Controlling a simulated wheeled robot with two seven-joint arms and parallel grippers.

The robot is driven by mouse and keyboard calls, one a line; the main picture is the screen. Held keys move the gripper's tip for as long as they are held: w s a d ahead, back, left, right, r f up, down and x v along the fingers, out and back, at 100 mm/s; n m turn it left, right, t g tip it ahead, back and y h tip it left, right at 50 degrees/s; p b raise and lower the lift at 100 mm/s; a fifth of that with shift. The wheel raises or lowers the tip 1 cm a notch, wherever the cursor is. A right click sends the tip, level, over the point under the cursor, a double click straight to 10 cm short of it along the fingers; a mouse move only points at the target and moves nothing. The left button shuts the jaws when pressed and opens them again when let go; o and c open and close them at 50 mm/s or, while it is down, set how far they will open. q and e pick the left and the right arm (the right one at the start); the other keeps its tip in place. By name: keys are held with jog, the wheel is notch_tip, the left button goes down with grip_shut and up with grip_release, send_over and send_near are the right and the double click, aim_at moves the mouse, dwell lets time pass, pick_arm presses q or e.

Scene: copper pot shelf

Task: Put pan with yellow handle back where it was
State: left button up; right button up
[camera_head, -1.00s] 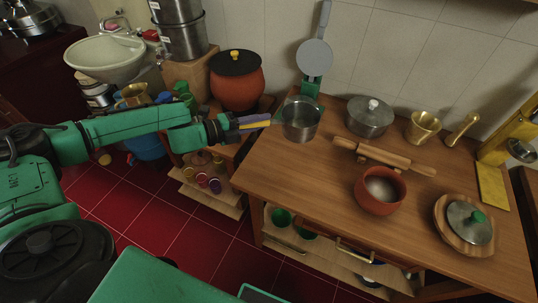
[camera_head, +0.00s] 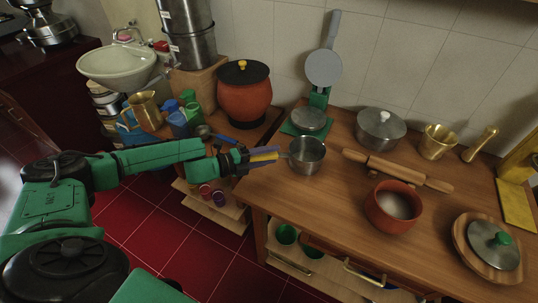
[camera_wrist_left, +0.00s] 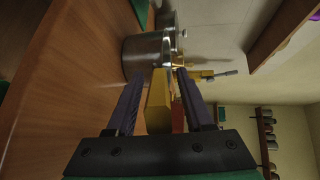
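The steel pan (camera_head: 307,155) is upright near the left end of the wooden table, in front of a round grey plate on a green base. It appears to rest on the tabletop. Its yellow handle (camera_head: 264,157) points left, past the table edge. My left gripper (camera_head: 262,153) is around the handle. In the left wrist view the handle (camera_wrist_left: 158,103) lies between the purple fingers (camera_wrist_left: 160,90), with narrow gaps on both sides, so they look open. The pan (camera_wrist_left: 146,54) is just past the fingertips. My right gripper is not in view.
A rolling pin (camera_head: 396,170), a red bowl (camera_head: 391,212) and a lidded steel pot (camera_head: 381,131) stand to the right of the pan. The grey plate (camera_head: 308,118) is close behind it. A red-brown pot (camera_head: 244,98) stands behind my left arm.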

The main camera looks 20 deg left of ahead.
pick_arm(q)
jog(key=b+v, duration=0.1)
jog(key=v, duration=1.1)
jog(key=shift+a, duration=0.1)
